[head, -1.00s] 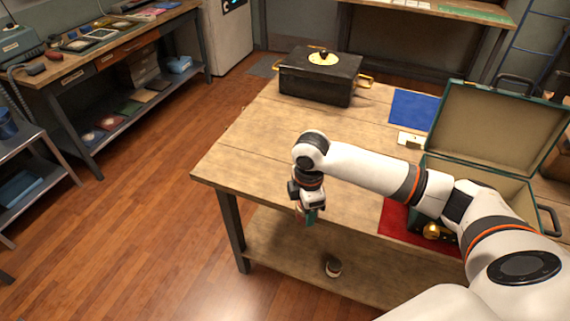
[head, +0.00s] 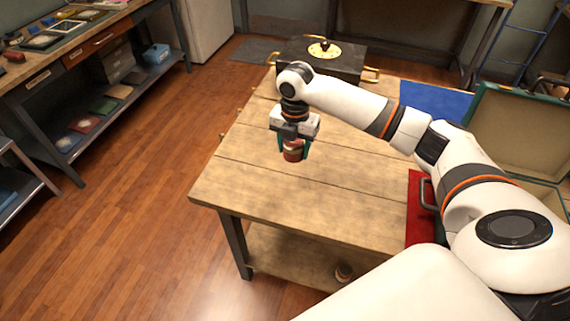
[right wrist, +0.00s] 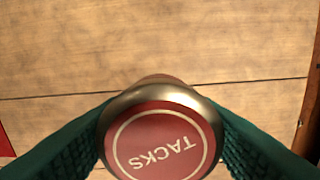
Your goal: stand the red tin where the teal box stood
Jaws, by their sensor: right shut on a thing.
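The red tin (head: 292,153) is round, with a metal rim and a red lid. It is held upright over the left part of the wooden table (head: 235,180). My right gripper (head: 293,148) is shut on it, with a green finger on each side. In the right wrist view the lid (right wrist: 160,145) reads TACKS and sits between the fingers. The tin's base is mostly hidden there, and I cannot tell whether it touches the table. I cannot make out a separate teal box. My left gripper is not in view.
A black chest (head: 330,60) with brass handles stands at the table's back. A blue mat (head: 437,103), a red mat (head: 414,225) and an open green case (head: 515,130) are at the right. The table's front left is clear.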

